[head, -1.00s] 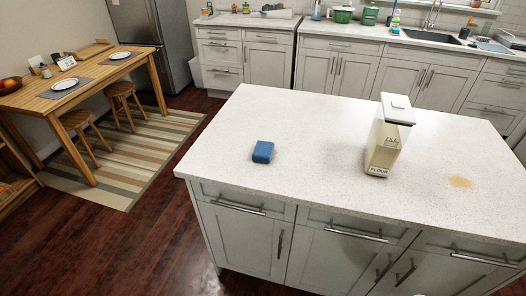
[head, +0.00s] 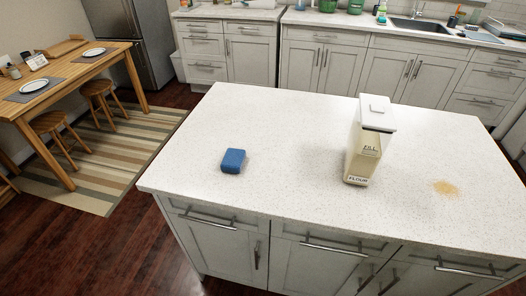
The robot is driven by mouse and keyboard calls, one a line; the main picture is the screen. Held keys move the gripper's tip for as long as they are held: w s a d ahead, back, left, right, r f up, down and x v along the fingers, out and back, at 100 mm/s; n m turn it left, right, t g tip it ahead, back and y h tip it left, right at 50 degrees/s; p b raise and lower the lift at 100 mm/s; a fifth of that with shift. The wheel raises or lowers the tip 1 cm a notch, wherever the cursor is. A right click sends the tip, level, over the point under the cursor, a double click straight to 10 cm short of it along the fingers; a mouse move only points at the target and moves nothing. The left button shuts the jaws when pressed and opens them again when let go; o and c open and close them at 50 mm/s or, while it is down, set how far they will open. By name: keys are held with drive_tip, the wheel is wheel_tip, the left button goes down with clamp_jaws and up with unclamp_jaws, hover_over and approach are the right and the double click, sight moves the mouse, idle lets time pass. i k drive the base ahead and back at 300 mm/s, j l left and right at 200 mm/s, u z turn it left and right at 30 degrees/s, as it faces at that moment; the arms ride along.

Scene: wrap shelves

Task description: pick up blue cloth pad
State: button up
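The blue cloth pad (head: 233,161) is a small, thick blue block lying on the left part of the white speckled island countertop (head: 290,135). Nothing touches it and its top is clear. My gripper does not show in the head view.
A tall flour container (head: 369,142) with a white lid stands on the island, right of the pad. A tan stain (head: 445,187) marks the counter further right. A wooden table (head: 62,75) and stools are at the left. Open wooden floor (head: 110,240) lies left of the island.

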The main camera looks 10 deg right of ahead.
sight(233, 159)
drive_tip(key=i+j+z, duration=0.1)
drive_tip(key=j+z, duration=0.2)
drive_tip(key=j, duration=0.35)
drive_tip(key=j+z, duration=0.3)
drive_tip(key=j, duration=0.4)
drive_tip(key=i, duration=0.05)
